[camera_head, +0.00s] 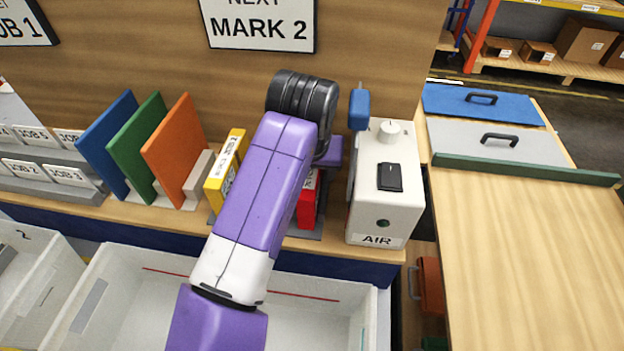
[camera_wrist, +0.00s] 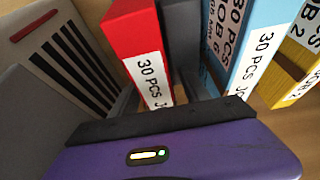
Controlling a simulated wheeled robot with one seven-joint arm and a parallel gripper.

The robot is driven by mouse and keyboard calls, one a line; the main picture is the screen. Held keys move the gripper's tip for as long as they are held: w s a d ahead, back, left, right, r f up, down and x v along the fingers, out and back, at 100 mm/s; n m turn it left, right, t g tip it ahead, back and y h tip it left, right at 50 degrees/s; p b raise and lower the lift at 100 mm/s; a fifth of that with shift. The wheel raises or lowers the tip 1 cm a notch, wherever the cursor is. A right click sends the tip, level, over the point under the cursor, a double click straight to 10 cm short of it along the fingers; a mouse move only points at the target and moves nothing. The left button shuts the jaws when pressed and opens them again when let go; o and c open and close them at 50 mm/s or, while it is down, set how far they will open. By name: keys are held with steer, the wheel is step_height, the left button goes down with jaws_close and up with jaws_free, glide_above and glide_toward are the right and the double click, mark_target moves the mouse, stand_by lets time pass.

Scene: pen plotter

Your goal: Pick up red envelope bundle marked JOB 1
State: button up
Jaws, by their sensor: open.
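The red envelope bundle (camera_wrist: 135,45) stands upright in the wrist view, with a white label reading "30 PCS"; the rest of its label is cut off, so I cannot read its job number. In the head view a strip of the red bundle (camera_head: 307,205) shows beside my arm, which hides most of it. My gripper (camera_wrist: 162,90) is open, close over the row, with the red bundle in front of its palm. The lower end of the bundle is hidden by the palm, and I cannot tell whether a finger touches it.
A light blue bundle (camera_wrist: 252,55) and a yellow bundle (camera_wrist: 300,70) stand right of the red one, past a dark grey upright piece (camera_wrist: 183,35). The AIR machine (camera_head: 380,210) stands close right of my arm. Orange, green and blue panels stand left. A white bin (camera_head: 115,290) lies below.

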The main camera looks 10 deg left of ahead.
steer(key=shift+f, duration=0.15)
steer(key=shift+c, duration=0.2)
jaws_close()
steer(key=shift+r, duration=0.2)
steer(key=shift+r+p, duration=1.5)
steer(key=shift+r, duration=0.2)
steer(key=shift+r, duration=0.1)
